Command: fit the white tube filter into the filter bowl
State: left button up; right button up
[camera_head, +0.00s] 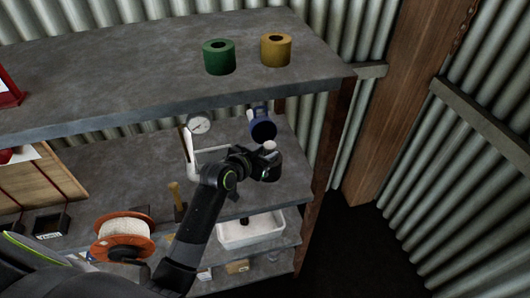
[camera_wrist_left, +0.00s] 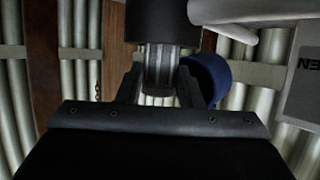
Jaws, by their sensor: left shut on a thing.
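The white tube filter (camera_wrist_left: 160,68) is a ribbed, pale grey-looking cylinder between the two fingers of my left gripper (camera_wrist_left: 163,93) in the left wrist view. My left gripper (camera_head: 262,160) is shut on it inside the shelf unit; in the head view a small white end of the filter (camera_head: 269,146) shows. A black cylinder, apparently the filter bowl (camera_wrist_left: 165,20), meets the filter's far end; it shows dark beside the gripper in the head view (camera_head: 269,168). How deep the filter sits in it is hidden. My right gripper is not in view.
A blue cup-shaped part (camera_head: 262,127) is close behind the gripper and shows in the wrist view (camera_wrist_left: 206,79). A round gauge (camera_head: 200,124) and white frame (camera_head: 191,165) stand left. An orange spool (camera_head: 123,252) and white tray (camera_head: 240,240) are nearby. The upper shelf (camera_head: 150,75) overhangs.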

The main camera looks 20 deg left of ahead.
pick_arm(q)
jog(key=shift+f+b, duration=0.4)
jog(key=shift+f, duration=0.25)
dwell(0.4)
jog(key=o, duration=0.7)
jog(key=shift+p+v, duration=0.7)
jog(key=shift+v, duration=0.1)
jog(key=p+v, duration=0.5)
jog(key=v, duration=0.4)
jog(key=shift+s+r, duration=0.15)
jog(key=shift+s, duration=0.05)
